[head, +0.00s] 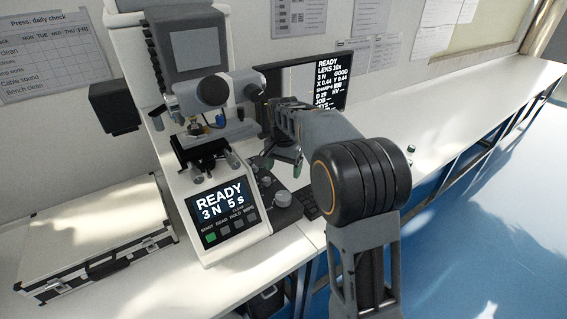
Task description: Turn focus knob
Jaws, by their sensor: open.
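The hardness tester (180,95) stands on the bench, white and grey, with a lens turret, a small stage (201,150) and a front screen (219,203) reading "READY 3 N 5 s". A dark round knob (284,200) sits low at its right side, probably the focus knob; no label on it is readable. My gripper (284,166) is open, pointing down above and just behind this knob, apart from it as far as I can tell. My arm partly hides the space right of the tester.
A monitor (330,72) behind my arm reads "READY", "LENS 10x", "3 N GOOD" and a sharpness line with a bar. A dark keyboard (311,206) lies partly hidden beside the knob. A white case (92,245) lies at left. The bench (470,100) is mostly clear towards the right.

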